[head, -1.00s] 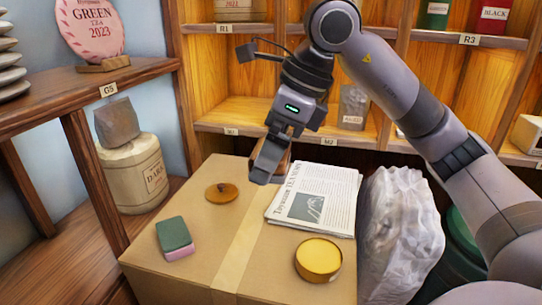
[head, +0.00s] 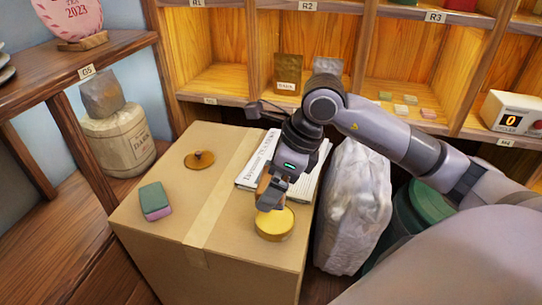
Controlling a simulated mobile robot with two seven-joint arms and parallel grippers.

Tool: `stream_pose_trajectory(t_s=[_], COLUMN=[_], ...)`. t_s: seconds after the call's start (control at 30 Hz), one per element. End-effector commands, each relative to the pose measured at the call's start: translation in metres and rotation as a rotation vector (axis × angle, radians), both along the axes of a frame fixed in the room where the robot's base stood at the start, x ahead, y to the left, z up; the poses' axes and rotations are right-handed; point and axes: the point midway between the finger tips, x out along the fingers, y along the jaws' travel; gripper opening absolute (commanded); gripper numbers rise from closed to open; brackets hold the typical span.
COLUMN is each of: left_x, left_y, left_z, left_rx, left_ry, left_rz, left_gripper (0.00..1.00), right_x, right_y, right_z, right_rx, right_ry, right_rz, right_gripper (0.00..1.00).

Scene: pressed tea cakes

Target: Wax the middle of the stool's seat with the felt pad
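My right gripper (head: 270,203) is low over the round tin of yellow wax (head: 275,224) on the cardboard box. A tan, wood-coloured piece (head: 263,184) shows beside its fingers and appears held between them; it looks like the felt pad's handle, but the fingers hide most of it. I cannot tell whether its underside touches the wax. A round brown disc with a knob (head: 199,159) lies near the box's back left. No stool is recognisable in view. My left gripper is out of view.
The cardboard box (head: 165,216) also carries a green-and-pink block (head: 155,201) and a folded newspaper (head: 258,159). A crinkled whitish bag (head: 353,210) and a green bin (head: 428,208) stand to the right. Wooden shelves line the back and left.

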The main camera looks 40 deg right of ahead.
Motion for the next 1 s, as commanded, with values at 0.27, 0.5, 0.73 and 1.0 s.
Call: stream_pose_trajectory(t_s=[0.27, 0.5, 0.73, 1.0], left_x=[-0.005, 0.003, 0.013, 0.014], left_y=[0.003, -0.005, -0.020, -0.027], left_z=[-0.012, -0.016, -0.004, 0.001], left_rx=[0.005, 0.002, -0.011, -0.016], left_ry=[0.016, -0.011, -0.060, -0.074], left_rz=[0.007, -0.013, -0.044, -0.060], left_gripper=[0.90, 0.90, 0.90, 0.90], right_x=[-0.002, -0.003, -0.002, -0.002], right_y=[0.000, 0.000, -0.001, -0.001], right_z=[-0.014, -0.041, -0.059, -0.065], right_rx=[-0.002, -0.002, -0.002, -0.002], right_ry=[-0.002, 0.000, -0.002, -0.002], right_rz=[0.000, 0.001, 0.000, -0.001], right_gripper=[0.70, 0.70, 0.70, 0.70])
